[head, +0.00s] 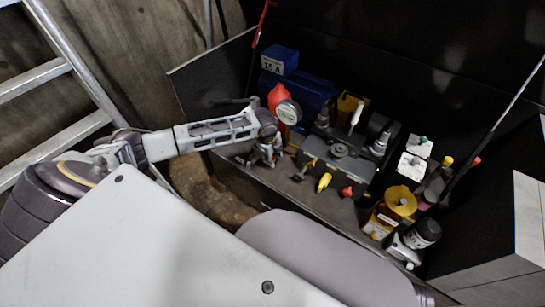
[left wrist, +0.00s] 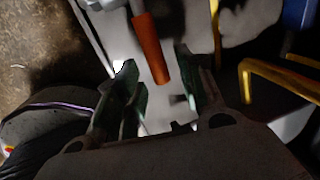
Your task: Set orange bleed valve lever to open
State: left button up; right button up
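The orange lever (left wrist: 151,48) shows in the left wrist view as a rounded orange-red bar, running down from the top of the picture. Its lower end lies between the fingertips of my left gripper (left wrist: 162,88), with visible gaps on both sides. The dark green-padded fingers are apart. In the head view my left gripper (head: 268,152) is at the left end of the machine, just below the pressure gauge (head: 289,112). I cannot make out the orange lever clearly there; the gripper probably covers it. My right gripper is not in view.
A yellow lever (head: 324,182) and a red knob (head: 347,191) sit on the machine's front. A blue box (head: 280,59) stands behind the gauge. A yellow bent bar (left wrist: 247,82) is close to the right finger. Bottles and a yellow cap (head: 400,201) stand right.

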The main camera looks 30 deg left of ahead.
pick_arm(q)
jog(key=shift+c, duration=0.2)
grip_shut()
